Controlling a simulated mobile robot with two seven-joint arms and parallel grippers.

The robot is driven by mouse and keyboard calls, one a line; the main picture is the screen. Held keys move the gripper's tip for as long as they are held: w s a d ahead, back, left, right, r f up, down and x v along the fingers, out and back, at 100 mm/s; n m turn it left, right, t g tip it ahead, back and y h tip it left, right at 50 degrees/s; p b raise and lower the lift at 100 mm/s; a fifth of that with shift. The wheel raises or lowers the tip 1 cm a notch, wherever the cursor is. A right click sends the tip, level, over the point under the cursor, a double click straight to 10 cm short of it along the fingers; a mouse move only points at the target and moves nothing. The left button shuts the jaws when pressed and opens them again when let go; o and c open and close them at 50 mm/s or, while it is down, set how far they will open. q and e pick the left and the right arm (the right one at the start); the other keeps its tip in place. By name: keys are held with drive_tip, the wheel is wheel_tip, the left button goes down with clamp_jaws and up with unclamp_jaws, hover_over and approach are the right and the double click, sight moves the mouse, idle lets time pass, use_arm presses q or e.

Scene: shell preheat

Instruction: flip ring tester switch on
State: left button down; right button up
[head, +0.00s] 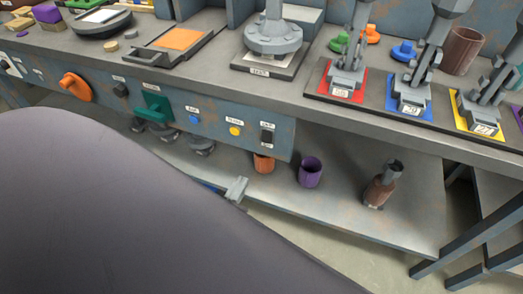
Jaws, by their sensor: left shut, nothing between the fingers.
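The grey panel (215,128) along the bench front carries several controls. A black switch (266,137) under a small label sits near its right end, and another dark switch (120,90) sits further left. I cannot read the labels surely, nor tell which way either switch is set. A round grey metal device (273,38) stands on a labelled plate above the right part of the panel. My left gripper (237,189) shows only at its tip, shut and empty, below and left of the right-hand switch and apart from it. My dark arm hides much of the lower left. My right gripper is out of view.
The panel also has an orange knob (75,87), a green control (156,107), a blue button (194,119) and a yellow button (234,131). An orange cup (264,163), a purple cup (310,172) and a brown container (380,190) stand on the lower shelf (405,228).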

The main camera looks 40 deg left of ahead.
use_arm(q)
approach(266, 142)
drive_tip(key=x, duration=0.6)
drive_tip(key=shift+w+a+p, duration=0.1)
drive_tip(key=shift+w+p, duration=0.25)
drive_tip(key=shift+w+f, duration=0.1)
idle(0.4)
drive_tip(key=shift+w+f+b, duration=0.15)
drive_tip(key=shift+f+b, duration=0.1)
drive_tip(key=shift+b, duration=0.7)
drive_tip(key=shift+a+r, duration=0.1)
drive_tip(key=shift+r, duration=0.15)
